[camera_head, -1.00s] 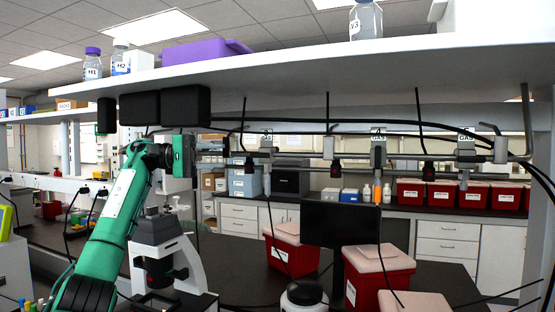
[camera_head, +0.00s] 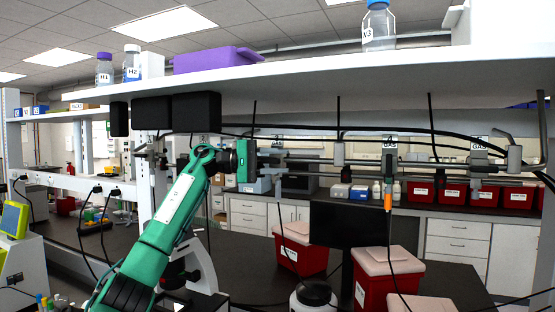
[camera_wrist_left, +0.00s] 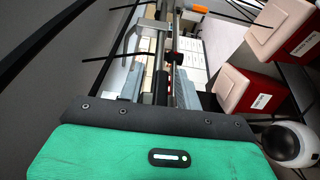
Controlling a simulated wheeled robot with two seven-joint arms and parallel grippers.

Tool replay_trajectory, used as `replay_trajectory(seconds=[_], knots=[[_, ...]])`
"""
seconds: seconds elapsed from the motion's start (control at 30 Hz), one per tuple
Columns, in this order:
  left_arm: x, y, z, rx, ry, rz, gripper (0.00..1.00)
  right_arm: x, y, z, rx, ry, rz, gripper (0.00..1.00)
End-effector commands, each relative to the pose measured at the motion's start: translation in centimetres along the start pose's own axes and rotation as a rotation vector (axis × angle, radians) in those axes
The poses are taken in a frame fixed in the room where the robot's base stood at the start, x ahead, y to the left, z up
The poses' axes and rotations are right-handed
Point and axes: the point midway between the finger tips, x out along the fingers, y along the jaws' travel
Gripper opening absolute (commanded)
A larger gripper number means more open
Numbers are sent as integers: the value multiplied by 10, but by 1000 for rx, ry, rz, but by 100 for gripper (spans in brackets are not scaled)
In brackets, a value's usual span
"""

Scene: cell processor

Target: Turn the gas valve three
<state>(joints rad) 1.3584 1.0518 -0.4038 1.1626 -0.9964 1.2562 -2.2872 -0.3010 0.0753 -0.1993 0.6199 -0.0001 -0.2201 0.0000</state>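My left gripper (camera_head: 270,162) reaches in from the left below the shelf, pointing right along the gas pipe. In the left wrist view its two grey-blue fingers (camera_wrist_left: 158,88) stand apart, with a gap between them. The leftmost gas fixture (camera_head: 278,145) is at the fingers and partly hidden by them. A black knob with a red mark (camera_wrist_left: 179,58) shows just beyond the fingers in the wrist view. A middle gas fixture (camera_head: 389,158) with an orange tip and a right one (camera_head: 480,156) hang farther along. The label numbers are too small to read. No right gripper shows.
The shelf (camera_head: 330,80) runs above, with bottles and a purple box (camera_head: 215,60). Black cables hang around the pipe. Red bins (camera_head: 300,258) with pale lids, a monitor (camera_head: 345,225) and a microscope behind my arm stand on the dark bench below.

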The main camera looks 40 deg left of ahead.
Motion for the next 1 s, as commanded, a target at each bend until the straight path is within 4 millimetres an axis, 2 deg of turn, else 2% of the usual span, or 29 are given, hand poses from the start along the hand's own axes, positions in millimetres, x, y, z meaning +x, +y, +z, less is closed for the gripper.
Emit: replay_trajectory(seconds=[0.23,0.4,0.73,1.0], knots=[[1,0,0,0,0,0,35,0,-1,0,0,1,-1,0],[0,0,0,0,0,0,1,0,2,0,-1,0,2,0],[1,-3,0,-9,-1,19,0,6,7,1,-4,0,7,0],[1,-6,0,-60,-2,144,0,35,7,4,-4,0,7,0]])
